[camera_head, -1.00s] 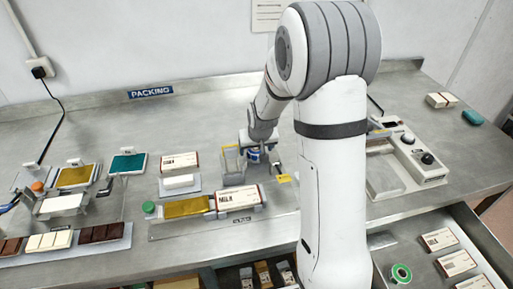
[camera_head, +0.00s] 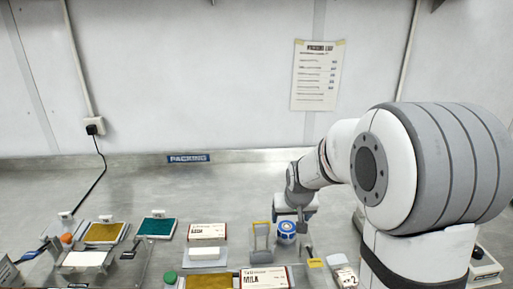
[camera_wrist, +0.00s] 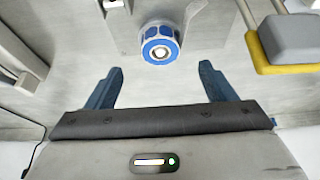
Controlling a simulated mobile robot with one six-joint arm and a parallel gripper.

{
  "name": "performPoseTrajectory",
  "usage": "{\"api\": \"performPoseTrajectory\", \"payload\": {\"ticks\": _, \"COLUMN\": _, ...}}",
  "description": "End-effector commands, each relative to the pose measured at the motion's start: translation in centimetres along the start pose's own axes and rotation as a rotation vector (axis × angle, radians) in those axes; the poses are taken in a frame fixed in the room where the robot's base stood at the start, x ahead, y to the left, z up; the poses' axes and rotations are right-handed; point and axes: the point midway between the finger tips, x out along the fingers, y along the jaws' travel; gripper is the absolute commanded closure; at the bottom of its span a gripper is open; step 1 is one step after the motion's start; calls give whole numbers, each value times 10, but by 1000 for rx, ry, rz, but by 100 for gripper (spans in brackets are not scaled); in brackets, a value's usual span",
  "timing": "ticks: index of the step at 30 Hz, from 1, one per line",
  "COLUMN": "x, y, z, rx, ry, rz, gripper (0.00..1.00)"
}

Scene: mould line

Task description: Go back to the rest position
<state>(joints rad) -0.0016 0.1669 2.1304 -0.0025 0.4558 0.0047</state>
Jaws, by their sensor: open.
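My gripper (camera_wrist: 160,88) is open in the wrist view, with its two blue fingers apart and nothing between them. A round blue-and-white piece (camera_wrist: 160,46) stands just beyond the fingertips, apart from them. In the head view my gripper (camera_head: 299,214) is low over the bench, close to the blue-and-white piece (camera_head: 287,231). The fingertips are too small to make out there. My arm comes in from the right and hides part of the bench.
A grey piece with a yellow bar (camera_head: 262,237) stands just left of the gripper. MILK box (camera_head: 264,278), white block (camera_head: 206,253), gold tray (camera_head: 104,233) and teal tray (camera_head: 156,227) lie leftward. The bench (camera_head: 235,185) behind is clear.

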Motion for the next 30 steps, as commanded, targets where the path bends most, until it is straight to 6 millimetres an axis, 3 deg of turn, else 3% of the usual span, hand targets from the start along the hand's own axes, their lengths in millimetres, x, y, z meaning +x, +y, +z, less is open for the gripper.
{"api": "performPoseTrajectory", "payload": {"ticks": 4, "x": -31, "y": 0, "z": 18, "rx": 0, "ry": -7, "rz": 0, "gripper": 23}}
{"api": "performPoseTrajectory", "payload": {"ticks": 8, "x": -68, "y": 1, "z": 49, "rx": 1, "ry": -27, "rz": 1, "gripper": 23}}
{"api": "performPoseTrajectory", "payload": {"ticks": 16, "x": -135, "y": 1, "z": 135, "rx": 2, "ry": -80, "rz": 2, "gripper": 23}}
{"api": "performPoseTrajectory", "payload": {"ticks": 22, "x": -158, "y": 2, "z": 182, "rx": 3, "ry": -110, "rz": 2, "gripper": 23}}
{"api": "performPoseTrajectory", "payload": {"ticks": 30, "x": -162, "y": 2, "z": 196, "rx": 2, "ry": -122, "rz": 2, "gripper": 23}}
